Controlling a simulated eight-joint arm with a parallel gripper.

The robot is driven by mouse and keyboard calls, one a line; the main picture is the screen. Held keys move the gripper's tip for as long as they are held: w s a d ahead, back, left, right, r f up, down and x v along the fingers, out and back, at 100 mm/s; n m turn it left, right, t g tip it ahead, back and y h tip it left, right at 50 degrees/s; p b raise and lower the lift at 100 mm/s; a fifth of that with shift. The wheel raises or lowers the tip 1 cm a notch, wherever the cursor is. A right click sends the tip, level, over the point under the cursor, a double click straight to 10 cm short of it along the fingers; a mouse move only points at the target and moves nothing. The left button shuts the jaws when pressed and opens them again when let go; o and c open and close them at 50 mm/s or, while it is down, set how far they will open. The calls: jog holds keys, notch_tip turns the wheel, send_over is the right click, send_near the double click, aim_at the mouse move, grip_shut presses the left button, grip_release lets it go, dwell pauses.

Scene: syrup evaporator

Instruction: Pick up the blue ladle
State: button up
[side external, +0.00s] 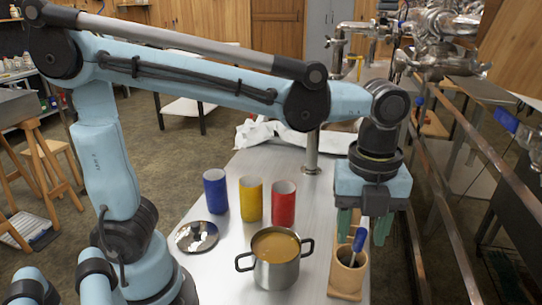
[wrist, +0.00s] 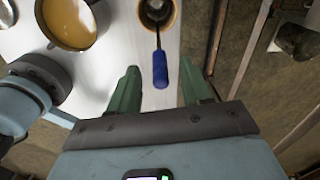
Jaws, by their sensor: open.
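The blue ladle (side external: 360,240) stands tilted in a wooden cup (side external: 347,274) at the right of the metal table, its blue handle up. In the wrist view the blue handle (wrist: 160,72) points toward my gripper, and its dark shaft runs into the cup (wrist: 170,22). My gripper (side external: 364,222) is above the cup with its green fingers pointing down. In the wrist view my gripper (wrist: 160,90) is open, with the handle's end between the two fingers and apart from both. The ladle's bowl is mostly hidden in the cup.
A steel pot (side external: 276,272) of brown liquid stands left of the cup. Blue (side external: 216,192), yellow (side external: 251,200) and red (side external: 282,204) cylinders and a shiny plate (side external: 197,236) stand farther left. Metal rails (side external: 450,220) run along the right.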

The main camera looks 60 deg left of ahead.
jog(key=shift+f, duration=1)
grip_shut()
jog(key=shift+r, duration=0.1)
